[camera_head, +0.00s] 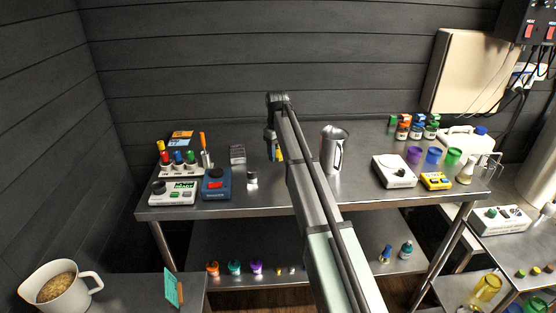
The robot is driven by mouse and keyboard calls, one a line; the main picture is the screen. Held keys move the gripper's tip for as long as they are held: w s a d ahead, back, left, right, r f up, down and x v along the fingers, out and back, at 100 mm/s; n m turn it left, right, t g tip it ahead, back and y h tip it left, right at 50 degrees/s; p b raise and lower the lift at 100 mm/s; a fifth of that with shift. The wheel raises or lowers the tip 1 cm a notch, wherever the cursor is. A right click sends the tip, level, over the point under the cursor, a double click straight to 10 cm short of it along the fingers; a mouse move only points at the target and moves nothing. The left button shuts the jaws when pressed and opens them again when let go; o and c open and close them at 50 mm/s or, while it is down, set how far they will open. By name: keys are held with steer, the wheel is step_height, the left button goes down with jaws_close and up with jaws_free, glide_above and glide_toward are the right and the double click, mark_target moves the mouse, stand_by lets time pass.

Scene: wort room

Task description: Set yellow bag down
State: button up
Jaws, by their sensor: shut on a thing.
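My gripper (271,148) is at the far end of my arm, over the back middle of the steel table (345,192). It is shut on the yellow bag (281,153), which shows only as a narrow yellow strip beside the arm. My arm hides most of the bag and part of the jaws. I cannot tell whether the bag touches the table top.
A steel pitcher (333,149) stands just right of my arm. A grey box (237,154) and a small jar (252,178) stand to the left. Meters (216,184) crowd the left end, and a white scale (394,171) and cups the right.

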mark_target(278, 159)
steer(key=shift+f, duration=1.65)
steer(key=shift+f, duration=0.1)
steer(key=o, duration=1.1)
steer(key=shift+o, duration=0.2)
step_height(278, 159, up, 12)
steer(key=shift+s+a+r, duration=0.1)
steer(key=shift+r, duration=0.05)
